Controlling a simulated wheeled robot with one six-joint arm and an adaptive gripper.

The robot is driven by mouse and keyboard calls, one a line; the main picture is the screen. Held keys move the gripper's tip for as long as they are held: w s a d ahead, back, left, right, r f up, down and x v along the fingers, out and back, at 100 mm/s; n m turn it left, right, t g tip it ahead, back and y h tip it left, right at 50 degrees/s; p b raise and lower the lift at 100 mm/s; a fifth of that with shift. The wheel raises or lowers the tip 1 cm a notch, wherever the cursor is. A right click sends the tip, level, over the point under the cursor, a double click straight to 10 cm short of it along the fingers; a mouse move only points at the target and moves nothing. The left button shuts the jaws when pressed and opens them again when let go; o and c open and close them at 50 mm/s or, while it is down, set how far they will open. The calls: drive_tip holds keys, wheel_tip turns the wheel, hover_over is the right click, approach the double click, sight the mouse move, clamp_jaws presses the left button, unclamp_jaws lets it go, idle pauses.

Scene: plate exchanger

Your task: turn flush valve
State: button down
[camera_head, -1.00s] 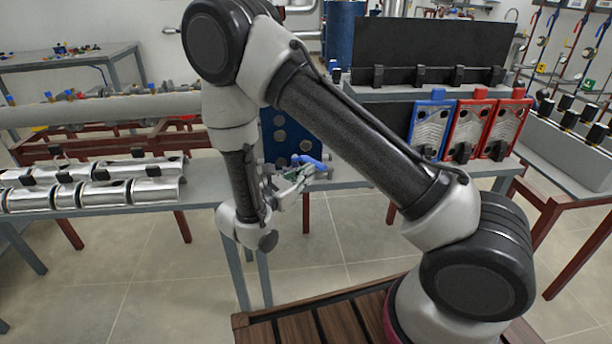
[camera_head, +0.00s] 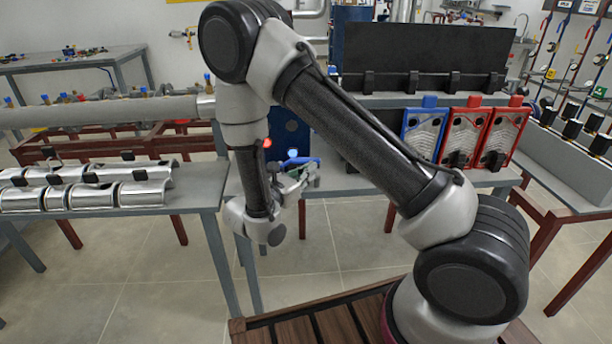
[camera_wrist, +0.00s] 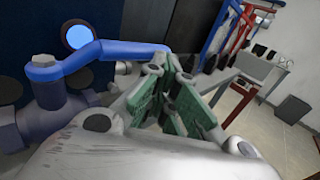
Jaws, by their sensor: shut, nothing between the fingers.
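The flush valve has a blue lever handle (camera_wrist: 105,50) and a blue-grey body (camera_wrist: 52,100) in the wrist view. The lever runs roughly level from the body toward the right, and its far end is just beyond my fingertips. The lever also shows small in the head view (camera_head: 304,161), in front of a dark blue panel. My gripper (camera_wrist: 172,85), with green finger pads, is shut and empty, close beside the lever's end. I cannot tell whether the fingers touch it. In the head view, my gripper (camera_head: 302,180) is partly hidden.
A bright blue light (camera_wrist: 78,37) glows behind the lever; a red light (camera_head: 267,142) shows beside my arm. A bench with metal half-shells (camera_head: 140,192) stands left. Blue and red plates (camera_head: 470,138) stand right. Open floor (camera_head: 340,240) lies below.

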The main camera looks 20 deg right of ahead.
drive_tip(key=shift+w+d, duration=0.25)
drive_tip(key=shift+w, duration=0.05)
idle(0.5)
